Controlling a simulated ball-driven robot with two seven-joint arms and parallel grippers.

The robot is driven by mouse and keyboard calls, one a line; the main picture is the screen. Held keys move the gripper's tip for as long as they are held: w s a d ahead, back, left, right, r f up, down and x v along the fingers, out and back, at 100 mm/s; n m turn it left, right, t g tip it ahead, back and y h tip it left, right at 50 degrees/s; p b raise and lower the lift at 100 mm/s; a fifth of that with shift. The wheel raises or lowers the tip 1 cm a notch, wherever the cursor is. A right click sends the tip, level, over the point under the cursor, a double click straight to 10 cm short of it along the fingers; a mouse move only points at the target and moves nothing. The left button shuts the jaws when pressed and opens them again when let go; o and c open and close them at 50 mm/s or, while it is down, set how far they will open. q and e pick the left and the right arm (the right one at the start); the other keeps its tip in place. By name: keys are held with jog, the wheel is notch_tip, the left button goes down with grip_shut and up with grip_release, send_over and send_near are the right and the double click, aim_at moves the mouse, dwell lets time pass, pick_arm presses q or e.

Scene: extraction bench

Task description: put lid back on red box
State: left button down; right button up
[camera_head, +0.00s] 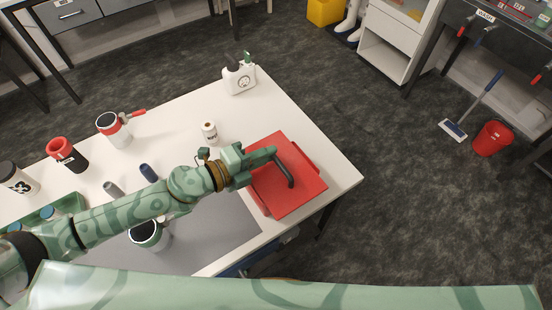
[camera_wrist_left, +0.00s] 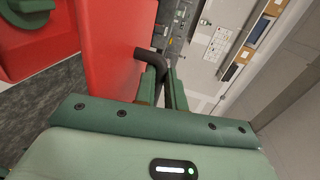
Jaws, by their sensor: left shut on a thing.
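The red lid (camera_head: 284,190) is a flat square plate with a black handle (camera_head: 291,176) on top. My left gripper (camera_head: 270,153) is shut on the handle near one end. In the left wrist view the handle (camera_wrist_left: 150,55) runs between the fingertips (camera_wrist_left: 166,82), with the red lid (camera_wrist_left: 105,45) beside it. The red box (camera_head: 310,158) is mostly hidden under the lid and shows along its far right edge. The lid looks turned or shifted against the box; whether they touch I cannot tell. My right gripper is out of view.
The white table (camera_head: 270,105) ends just right of the box. A small white bottle (camera_head: 209,131), a white jug (camera_head: 240,77), a red-banded cup (camera_head: 112,128) and a black-and-red cup (camera_head: 68,155) stand on it. A red bucket (camera_head: 493,138) stands on the floor.

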pick_arm(q)
jog(key=w+d+f+b, duration=0.1)
jog(key=w+f+b, duration=0.6)
jog(key=f, duration=0.4)
jog(key=shift+d+f+b, duration=0.2)
jog(key=shift+d+b, duration=0.1)
jog(key=shift+b, duration=0.5)
jog(key=c, duration=1.5)
grip_release()
jog(key=shift+w, duration=0.1)
jog(key=shift+o, duration=0.2)
jog(key=shift+r, duration=0.1)
